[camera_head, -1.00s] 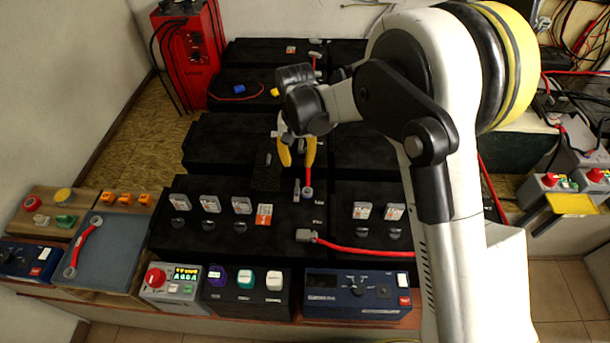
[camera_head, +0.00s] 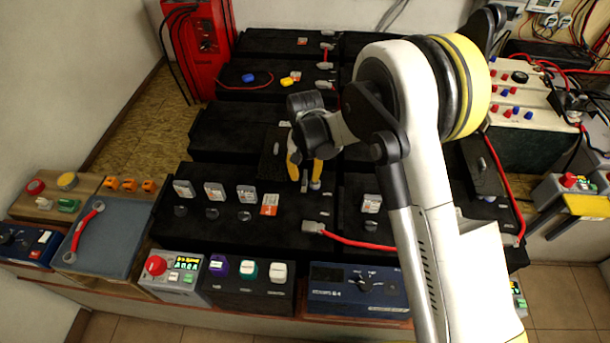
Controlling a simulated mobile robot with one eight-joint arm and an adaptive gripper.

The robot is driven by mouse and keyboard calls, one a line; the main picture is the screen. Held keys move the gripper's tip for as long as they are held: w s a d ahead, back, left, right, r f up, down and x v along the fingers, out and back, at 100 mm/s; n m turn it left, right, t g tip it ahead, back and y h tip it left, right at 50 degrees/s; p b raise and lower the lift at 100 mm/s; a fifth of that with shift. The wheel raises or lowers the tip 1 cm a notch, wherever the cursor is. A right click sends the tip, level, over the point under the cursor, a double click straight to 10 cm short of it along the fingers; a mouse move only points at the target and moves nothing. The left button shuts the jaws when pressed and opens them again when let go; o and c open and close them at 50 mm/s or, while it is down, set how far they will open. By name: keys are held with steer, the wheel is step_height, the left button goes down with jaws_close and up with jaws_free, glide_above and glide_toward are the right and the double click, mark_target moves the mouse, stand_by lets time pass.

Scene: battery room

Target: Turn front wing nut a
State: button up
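My gripper (camera_head: 305,182) has two yellow fingers pointing down over the front middle black battery (camera_head: 225,230). The fingers are apart, and I see nothing clearly gripped. A small grey upright part (camera_head: 304,186) shows between the fingertips; it may be the wing nut, but it is too small to tell. I cannot tell whether the fingers touch it. A grey cable lug (camera_head: 313,227) with a red cable (camera_head: 355,240) lies in front of the fingers, on the battery top. The spot under the gripper is partly hidden by the fingers.
Several grey-topped caps (camera_head: 215,191) stand on the front battery, left of my gripper. Control boxes (camera_head: 358,290) line the front edge. A red charger (camera_head: 200,45) stands at the back left.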

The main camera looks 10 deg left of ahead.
jaws_close()
steer(key=shift+n, duration=0.3)
steer(key=n, duration=0.3)
steer(key=shift+a+n, duration=0.1)
steer(key=shift+n, duration=0.3)
steer(key=n, duration=0.4)
steer(key=shift+n, duration=0.3)
steer(key=n, duration=0.4)
steer(key=shift+s+a, duration=0.1)
steer(key=shift+s, duration=0.05)
steer(key=shift+s+n, duration=0.1)
steer(key=shift+n, duration=2.4)
